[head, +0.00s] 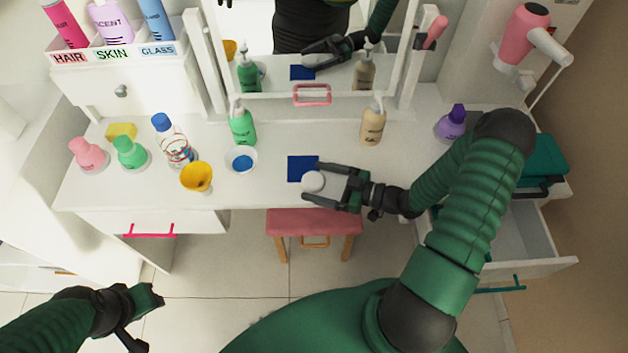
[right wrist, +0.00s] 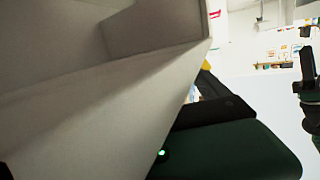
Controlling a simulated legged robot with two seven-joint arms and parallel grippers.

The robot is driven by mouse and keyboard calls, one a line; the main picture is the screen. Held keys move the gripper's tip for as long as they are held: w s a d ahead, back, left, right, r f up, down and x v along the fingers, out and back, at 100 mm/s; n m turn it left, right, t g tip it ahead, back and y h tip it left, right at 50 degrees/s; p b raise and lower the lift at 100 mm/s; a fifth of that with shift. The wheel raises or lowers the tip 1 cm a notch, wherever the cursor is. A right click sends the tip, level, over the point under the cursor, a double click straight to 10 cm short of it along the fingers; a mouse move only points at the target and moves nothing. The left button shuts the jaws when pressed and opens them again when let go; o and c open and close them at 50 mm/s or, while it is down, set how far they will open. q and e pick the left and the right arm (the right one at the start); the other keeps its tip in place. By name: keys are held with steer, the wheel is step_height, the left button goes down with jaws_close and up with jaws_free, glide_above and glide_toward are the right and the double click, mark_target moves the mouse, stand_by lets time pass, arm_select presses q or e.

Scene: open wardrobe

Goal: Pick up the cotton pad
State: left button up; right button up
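The cotton pad is a white round disc (head: 313,182) at the lower right edge of a dark blue square (head: 301,166) on the white dressing table (head: 265,192). My right gripper (head: 312,182) reaches in from the right, open, with one finger above and one below the pad in the head view. The pad sits between the fingertips; whether they touch it is too small to tell. My left gripper (head: 148,318) is open and empty over the floor at lower left.
A white bowl with blue inside (head: 241,159), a yellow funnel-like cup (head: 197,177) and a green pump bottle (head: 242,126) stand left of the pad. A beige pump bottle (head: 373,123) stands behind. A pink stool (head: 314,221) is in front. An open drawer (head: 525,240) is at right.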

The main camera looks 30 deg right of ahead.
steer(key=c, duration=1.6)
